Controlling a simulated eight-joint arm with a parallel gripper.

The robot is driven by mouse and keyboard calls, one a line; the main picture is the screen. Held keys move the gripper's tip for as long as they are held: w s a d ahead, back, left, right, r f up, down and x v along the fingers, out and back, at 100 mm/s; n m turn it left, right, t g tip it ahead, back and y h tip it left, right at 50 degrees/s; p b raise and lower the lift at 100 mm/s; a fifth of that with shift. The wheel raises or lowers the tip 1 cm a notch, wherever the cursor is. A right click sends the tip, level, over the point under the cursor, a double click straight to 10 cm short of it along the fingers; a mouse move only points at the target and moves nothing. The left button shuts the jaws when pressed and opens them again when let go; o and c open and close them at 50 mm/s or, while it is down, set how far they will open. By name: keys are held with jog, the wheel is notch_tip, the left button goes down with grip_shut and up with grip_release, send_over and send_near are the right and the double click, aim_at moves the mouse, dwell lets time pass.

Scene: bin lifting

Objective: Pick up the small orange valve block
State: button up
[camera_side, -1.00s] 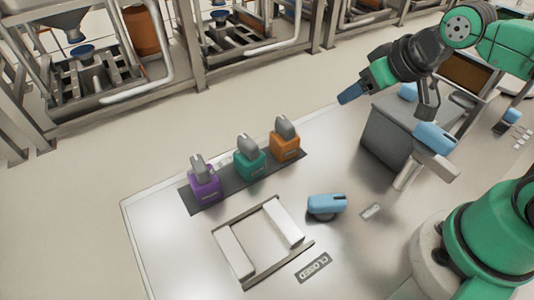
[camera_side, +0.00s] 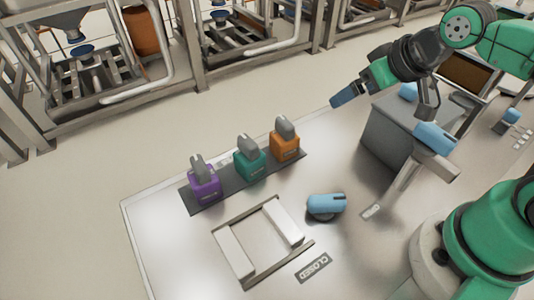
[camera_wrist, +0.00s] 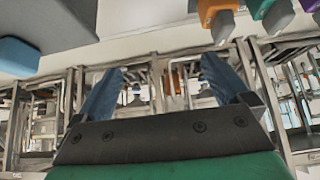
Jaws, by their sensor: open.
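The small orange valve block (camera_side: 284,148) with a grey handle stands at the right end of a dark strip on the table, beside a teal block (camera_side: 249,165) and a purple block (camera_side: 205,187). In the wrist view the orange block (camera_wrist: 217,10) is at the top edge, partly cut off, with the teal block (camera_wrist: 255,8) to its right. My gripper (camera_side: 343,98) has blue fingers and is in the air, up and to the right of the orange block, apart from it. In the wrist view my gripper (camera_wrist: 160,88) is open with nothing between its fingers.
A grey box (camera_side: 391,135) stands right of the blocks, near my gripper. A blue-topped device (camera_side: 326,204), a white-barred frame (camera_side: 232,252) and a CLOSED label (camera_side: 313,267) are on the table. Metal racks (camera_side: 245,40) stand behind.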

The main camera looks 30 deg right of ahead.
aim_at(290, 124)
jog(key=w+a+f+m+g+y, duration=0.1)
jog(key=w+a+m+g, duration=0.1)
jog(key=m, duration=0.4)
jog(key=w+a+f+m+g+y, duration=0.2)
jog(key=m, duration=0.4)
jog(key=w+a+f+m+g+y, duration=0.1)
jog(key=w+a+f+m+g, duration=0.1)
jog(key=m, duration=0.4)
jog(key=shift+w+a+f+m+g, duration=0.15)
jog(key=shift+w+a+m+g, duration=0.15)
jog(key=shift+a+g, duration=0.1)
jog(key=shift+x, duration=2.8)
jog(key=shift+a, duration=0.15)
jog(key=shift+c, duration=0.2)
jog(key=shift+y, duration=0.3)
grip_shut()
